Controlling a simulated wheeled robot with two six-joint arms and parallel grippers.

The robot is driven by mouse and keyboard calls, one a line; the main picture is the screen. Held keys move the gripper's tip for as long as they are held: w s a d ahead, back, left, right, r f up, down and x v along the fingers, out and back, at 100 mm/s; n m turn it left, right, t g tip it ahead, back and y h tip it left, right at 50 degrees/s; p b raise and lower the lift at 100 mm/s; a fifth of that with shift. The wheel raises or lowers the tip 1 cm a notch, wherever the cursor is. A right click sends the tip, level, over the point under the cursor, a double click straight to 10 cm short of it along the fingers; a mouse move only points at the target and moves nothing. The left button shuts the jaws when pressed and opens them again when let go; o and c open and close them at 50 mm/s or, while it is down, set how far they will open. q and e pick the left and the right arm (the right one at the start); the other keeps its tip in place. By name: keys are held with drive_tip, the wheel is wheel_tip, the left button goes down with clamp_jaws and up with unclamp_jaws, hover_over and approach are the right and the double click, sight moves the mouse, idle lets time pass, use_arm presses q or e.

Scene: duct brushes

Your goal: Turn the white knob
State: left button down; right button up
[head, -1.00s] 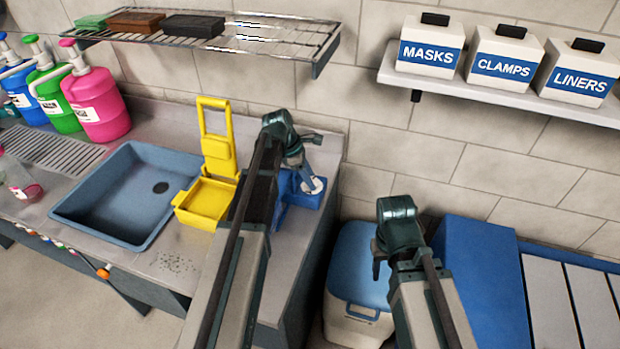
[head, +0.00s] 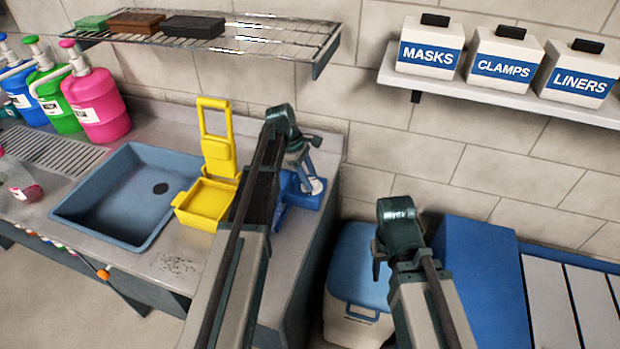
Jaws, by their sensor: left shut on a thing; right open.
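My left gripper (head: 306,176) reaches over the right end of the counter and points down at a blue box (head: 312,201). It is shut on a small white round part on top of this box, which looks like the white knob (head: 319,187). The fingers and wrist hide much of the knob, so its angle is not clear. My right gripper (head: 378,268) is open and empty, above the blue lid of a cooler.
A yellow bin (head: 205,203) with an upright handle stands left of my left arm, beside a blue sink (head: 105,205). A wire shelf (head: 265,38) hangs above. The blue-lidded cooler (head: 358,312) stands right of the counter. Small coloured knobs line the counter's front.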

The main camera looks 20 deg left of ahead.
use_arm(q)
drive_tip(key=shift+c, duration=1.8)
unclamp_jaws()
drive_tip(key=shift+r, duration=0.1)
drive_tip(key=p+v, duration=1.2)
drive_tip(key=v, duration=0.1)
drive_tip(key=shift+r+p, duration=0.25)
drive_tip(key=shift+p, duration=0.15)
drive_tip(key=shift+a, duration=0.1)
